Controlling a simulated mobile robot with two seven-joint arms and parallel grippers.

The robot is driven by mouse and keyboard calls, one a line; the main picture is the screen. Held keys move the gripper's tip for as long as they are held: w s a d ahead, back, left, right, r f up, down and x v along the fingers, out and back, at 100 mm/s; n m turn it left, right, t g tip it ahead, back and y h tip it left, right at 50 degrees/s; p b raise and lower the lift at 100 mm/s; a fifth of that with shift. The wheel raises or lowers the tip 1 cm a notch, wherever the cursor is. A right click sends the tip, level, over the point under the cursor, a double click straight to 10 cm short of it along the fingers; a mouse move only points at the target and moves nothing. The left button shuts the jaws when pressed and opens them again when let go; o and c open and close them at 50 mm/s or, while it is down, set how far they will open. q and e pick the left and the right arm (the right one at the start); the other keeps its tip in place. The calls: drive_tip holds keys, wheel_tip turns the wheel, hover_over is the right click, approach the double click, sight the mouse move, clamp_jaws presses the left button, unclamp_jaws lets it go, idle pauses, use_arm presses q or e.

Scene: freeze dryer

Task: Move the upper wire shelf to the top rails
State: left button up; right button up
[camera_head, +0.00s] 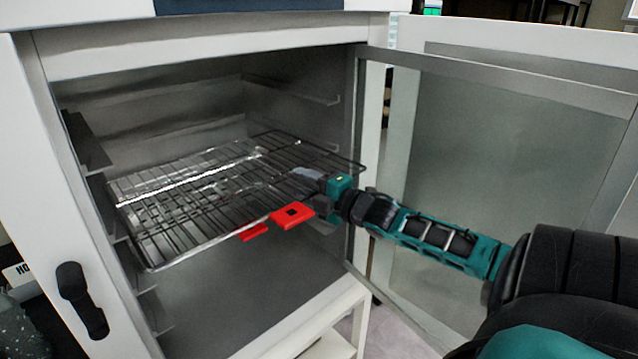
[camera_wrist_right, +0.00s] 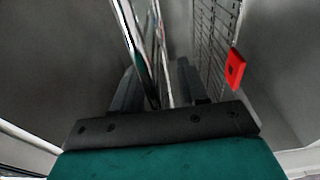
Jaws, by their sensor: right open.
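The upper wire shelf (camera_head: 190,187) sticks partly out of the open chamber, its front left corner lower in the picture than its right side. My right gripper (camera_head: 306,178) is at the shelf's front right part. In the right wrist view, the open fingers of this gripper (camera_wrist_right: 157,85) stand either side of the shelf's edge wire (camera_wrist_right: 134,38); contact is unclear. A top rail (camera_head: 300,93) runs along the right inner wall, above the shelf. Red tabs (camera_head: 292,214) show below the shelf's front edge. My left gripper is out of view.
A second wire rack (camera_wrist_right: 212,40) with a red tab (camera_wrist_right: 235,68) shows in the right wrist view. The glass door (camera_head: 500,150) stands open on the right, behind my right arm. The left wall has rail brackets (camera_head: 87,143). Space above the shelf is clear.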

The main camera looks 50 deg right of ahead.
drive_tip(key=s, duration=1.2)
drive_tip(key=shift+s+d, duration=0.15)
drive_tip(key=shift+s, duration=0.25)
drive_tip(key=s+a+f+m+g, duration=0.2)
drive_tip(key=a+f+m, duration=0.35)
drive_tip(key=f, duration=0.35)
drive_tip(key=s+a+f+m+g, duration=0.2)
drive_tip(key=s+a+f+m, duration=0.15)
drive_tip(key=a+f, duration=0.4)
drive_tip(key=a+f+m+g+y, duration=0.1)
drive_tip(key=a+f+m, duration=0.2)
drive_tip(key=a, duration=0.6)
drive_tip(key=s+a+f+m+g, duration=0.1)
drive_tip(key=a+f+m+g, duration=0.1)
drive_tip(key=a+f, duration=0.3)
drive_tip(key=a+m, duration=0.1)
drive_tip(key=a, duration=0.3)
drive_tip(key=shift+a+f+m+y, duration=0.2)
drive_tip(key=shift+a+m+y, duration=0.1)
drive_tip(key=shift+a+y, duration=0.1)
drive_tip(key=shift+d, duration=0.15)
